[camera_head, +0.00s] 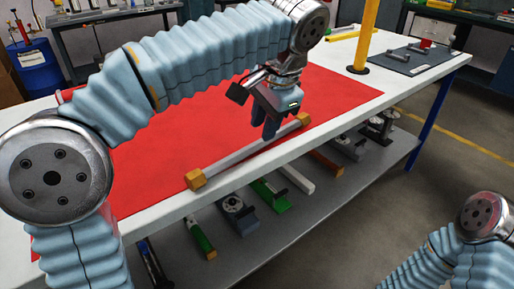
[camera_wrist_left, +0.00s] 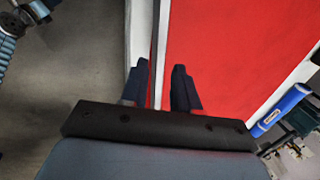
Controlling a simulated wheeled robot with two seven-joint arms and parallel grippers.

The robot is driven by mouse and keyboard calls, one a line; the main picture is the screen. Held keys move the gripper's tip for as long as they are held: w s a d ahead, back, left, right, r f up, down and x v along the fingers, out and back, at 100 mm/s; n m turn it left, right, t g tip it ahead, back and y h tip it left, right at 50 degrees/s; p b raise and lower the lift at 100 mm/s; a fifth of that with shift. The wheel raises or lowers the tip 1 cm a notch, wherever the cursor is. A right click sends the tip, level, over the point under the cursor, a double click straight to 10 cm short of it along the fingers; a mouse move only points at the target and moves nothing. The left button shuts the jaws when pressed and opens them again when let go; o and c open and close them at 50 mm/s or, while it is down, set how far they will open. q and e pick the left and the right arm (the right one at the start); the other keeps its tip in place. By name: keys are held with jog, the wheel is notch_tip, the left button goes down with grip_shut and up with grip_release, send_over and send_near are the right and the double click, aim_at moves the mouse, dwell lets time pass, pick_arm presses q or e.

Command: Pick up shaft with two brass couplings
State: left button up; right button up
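The shaft (camera_head: 238,152) is a long grey rod lying along the front edge of the red mat. It has a brass coupling at its near left end (camera_head: 195,179) and another brass coupling at its far right end (camera_head: 303,119). My left gripper (camera_head: 263,132) points down at the shaft, nearer the right coupling. In the left wrist view, its two dark fingers (camera_wrist_left: 160,88) are apart, with the thin grey shaft (camera_wrist_left: 160,50) running between them. No finger clearly touches it. My right arm shows at the lower right; its gripper cannot be made out clearly.
The red mat (camera_head: 160,140) covers most of the white table (camera_head: 150,205). A yellow post (camera_head: 366,35) stands toward the right, beside a dark mat (camera_head: 412,60) with small parts. A lower shelf (camera_head: 270,235) holds several parts below the front edge.

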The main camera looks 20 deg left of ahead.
aim_at(257, 143)
pick_arm(q)
jog(key=x, duration=0.3)
jog(key=b+x, duration=0.1)
jog(key=x, duration=0.1)
jog(key=shift+s+a+f, duration=0.15)
jog(key=shift+s+f, duration=0.05)
grip_shut()
jog(key=shift+r, duration=0.1)
